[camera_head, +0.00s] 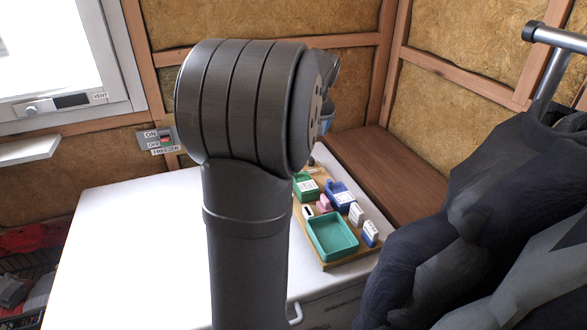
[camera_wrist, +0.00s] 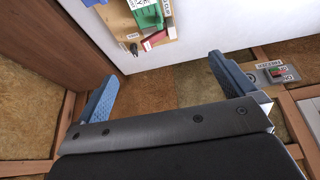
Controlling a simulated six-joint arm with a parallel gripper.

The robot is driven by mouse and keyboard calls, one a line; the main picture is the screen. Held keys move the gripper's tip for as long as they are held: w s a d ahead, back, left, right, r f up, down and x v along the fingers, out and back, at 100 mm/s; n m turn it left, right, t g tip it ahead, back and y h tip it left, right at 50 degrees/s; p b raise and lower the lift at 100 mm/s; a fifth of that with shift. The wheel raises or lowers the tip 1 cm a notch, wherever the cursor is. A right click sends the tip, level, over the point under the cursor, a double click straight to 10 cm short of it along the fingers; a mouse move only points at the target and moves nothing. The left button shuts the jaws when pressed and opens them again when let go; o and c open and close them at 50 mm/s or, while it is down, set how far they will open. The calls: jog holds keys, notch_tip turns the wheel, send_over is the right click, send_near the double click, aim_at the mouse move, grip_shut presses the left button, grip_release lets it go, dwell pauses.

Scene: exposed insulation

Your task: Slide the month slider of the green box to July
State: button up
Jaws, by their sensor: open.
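The green box (camera_head: 306,187) with a white label sits on a wooden board, partly covered by my arm in the head view. A green piece at the top of the wrist view (camera_wrist: 148,16) appears to be this box, cut by the frame edge. Its month slider and setting cannot be made out. My gripper (camera_wrist: 162,68) is open and empty, with its two blue fingers wide apart. It is away from the box, with the board beyond the fingertips. In the head view it is mostly hidden behind my arm; a bit of blue shows.
The wooden board (camera_head: 366,253) on the white freezer top (camera_head: 130,235) also holds a blue box (camera_head: 341,194), a teal tray (camera_head: 332,238) and small labelled blocks. A freezer switch (camera_head: 160,140) is on the wall. Dark clothes (camera_head: 470,220) hang at right. The freezer's left top is clear.

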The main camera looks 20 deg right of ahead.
jog(key=shift+s+r, duration=0.15)
jog(key=shift+r, duration=0.15)
